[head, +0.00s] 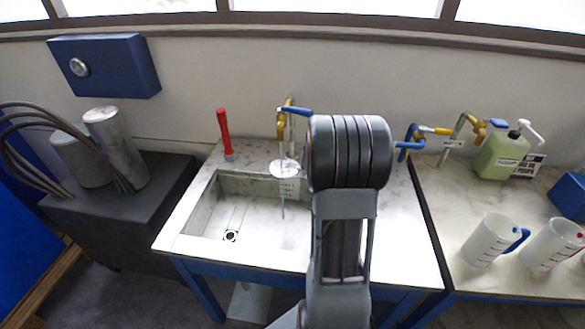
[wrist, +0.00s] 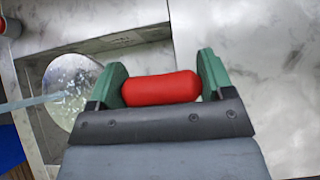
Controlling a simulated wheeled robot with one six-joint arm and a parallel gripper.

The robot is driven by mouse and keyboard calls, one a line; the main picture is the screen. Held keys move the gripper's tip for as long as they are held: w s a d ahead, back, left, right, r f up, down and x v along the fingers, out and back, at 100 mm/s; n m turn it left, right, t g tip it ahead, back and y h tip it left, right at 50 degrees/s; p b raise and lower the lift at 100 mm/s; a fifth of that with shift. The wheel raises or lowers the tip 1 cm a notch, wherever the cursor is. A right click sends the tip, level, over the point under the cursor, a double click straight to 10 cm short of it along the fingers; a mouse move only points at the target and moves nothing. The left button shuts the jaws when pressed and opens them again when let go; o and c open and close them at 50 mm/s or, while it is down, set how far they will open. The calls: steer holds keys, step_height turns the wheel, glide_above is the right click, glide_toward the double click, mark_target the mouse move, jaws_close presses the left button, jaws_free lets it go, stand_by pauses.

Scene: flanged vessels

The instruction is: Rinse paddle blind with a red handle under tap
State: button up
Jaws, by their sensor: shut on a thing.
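My gripper (wrist: 162,78) is shut on the red handle (wrist: 160,88) of the paddle blind, between its two green fingers. The blind's round metal disc (wrist: 75,88) shows at the left of the wrist view, with water splashing on its face. In the head view the disc (head: 285,168) is below the tap (head: 283,124), over the sink (head: 200,205). A thin water stream (wrist: 30,102) runs from the left edge to the disc in the wrist view. In the head view my arm hides the gripper and the handle.
A red upright stick (head: 224,133) stands at the sink's back rim. Yellow and blue pipe fittings (head: 412,140) are right of my arm. The right counter holds a green bottle (head: 500,155) and two jugs (head: 490,240). Metal cylinders (head: 115,150) stand at the left.

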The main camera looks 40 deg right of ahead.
steer(key=s+a+b, duration=0.2)
steer(key=s+a, duration=0.3)
steer(key=s, duration=0.1)
stand_by(0.8)
steer(key=shift+a, duration=0.1)
stand_by(1.0)
steer(key=shift+r, duration=0.1)
steer(key=p+v, duration=0.3)
steer(key=v, duration=0.3)
steer(key=shift+s, duration=0.4)
steer(key=shift+a, duration=0.15)
stand_by(0.7)
